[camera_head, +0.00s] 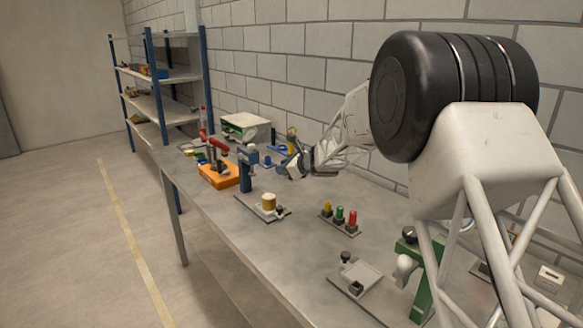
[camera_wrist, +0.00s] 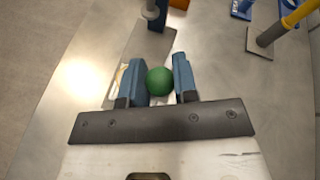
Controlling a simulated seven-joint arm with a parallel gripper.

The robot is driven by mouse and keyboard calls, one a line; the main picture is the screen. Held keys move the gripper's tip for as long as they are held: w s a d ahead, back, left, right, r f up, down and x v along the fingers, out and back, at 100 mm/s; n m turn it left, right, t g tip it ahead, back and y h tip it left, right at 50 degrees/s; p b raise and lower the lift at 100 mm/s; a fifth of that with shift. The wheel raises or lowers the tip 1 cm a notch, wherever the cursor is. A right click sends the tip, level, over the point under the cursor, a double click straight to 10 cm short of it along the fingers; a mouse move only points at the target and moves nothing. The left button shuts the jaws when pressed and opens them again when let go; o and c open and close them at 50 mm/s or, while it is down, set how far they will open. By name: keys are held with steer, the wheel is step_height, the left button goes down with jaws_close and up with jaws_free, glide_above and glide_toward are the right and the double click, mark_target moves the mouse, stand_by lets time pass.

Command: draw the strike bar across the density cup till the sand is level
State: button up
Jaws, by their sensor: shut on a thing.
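My gripper (camera_head: 288,170) is above the bench, beside a blue upright post (camera_head: 247,168). In the wrist view its two blue fingers (camera_wrist: 160,82) are shut on a round green knob (camera_wrist: 159,81). Whatever is under the knob is hidden, so I cannot see a strike bar. A yellowish cup (camera_head: 268,201), which may be the density cup, stands on a flat plate in front of the post. In the wrist view a pale curved edge shows by the left finger; I cannot tell if it is the cup. The sand surface cannot be made out.
An orange box (camera_head: 218,176) with tools stands left of the post. Yellow, green and red pegs (camera_head: 340,215) stand nearer me on the bench. A tray on a plate (camera_head: 358,277) and a green stand (camera_head: 432,265) are closer still. Bare bench lies between them.

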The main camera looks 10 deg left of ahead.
steer(key=shift+n+g+y, duration=0.4)
steer(key=shift+n+g, duration=0.3)
steer(key=shift+s+a+f, duration=0.1)
steer(key=shift+a+f, duration=0.1)
steer(key=shift+a, duration=0.45)
steer(key=shift+w+a+f, duration=0.1)
steer(key=shift+a+f, duration=0.1)
steer(key=shift+a, duration=0.45)
steer(key=shift+s+a+f, duration=0.1)
steer(key=shift+a+f, duration=0.1)
steer(key=shift+a, duration=0.45)
steer(key=shift+f, duration=2.95)
steer(key=shift+s+a, duration=1.65)
steer(key=shift+w+d, duration=1.65)
